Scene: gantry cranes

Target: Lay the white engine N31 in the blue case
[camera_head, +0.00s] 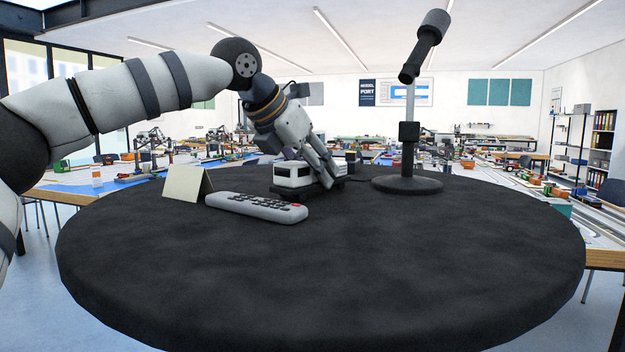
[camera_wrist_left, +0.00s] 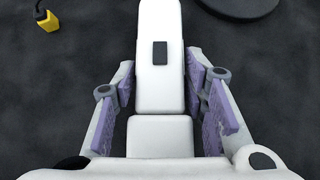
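A white model engine (camera_head: 294,174) with a dark underframe sits on the round black table, near its far side. No number is readable on it. In the left wrist view, the white body (camera_wrist_left: 160,90) with a dark patch on top lies lengthwise between the fingers. My left gripper (camera_head: 322,170) reaches down over the engine, its purple-padded fingers (camera_wrist_left: 160,85) on either side of the body. The pads are very close to it; whether they press on it is unclear. My right gripper is not in view. I make out no blue case on this table.
A grey remote (camera_head: 257,207) and a folded cream card (camera_head: 187,184) lie left of the engine. A black-based stand (camera_head: 407,184) rises to its right. A small yellow item (camera_wrist_left: 47,21) shows in the wrist view. The table's (camera_head: 330,270) front half is clear.

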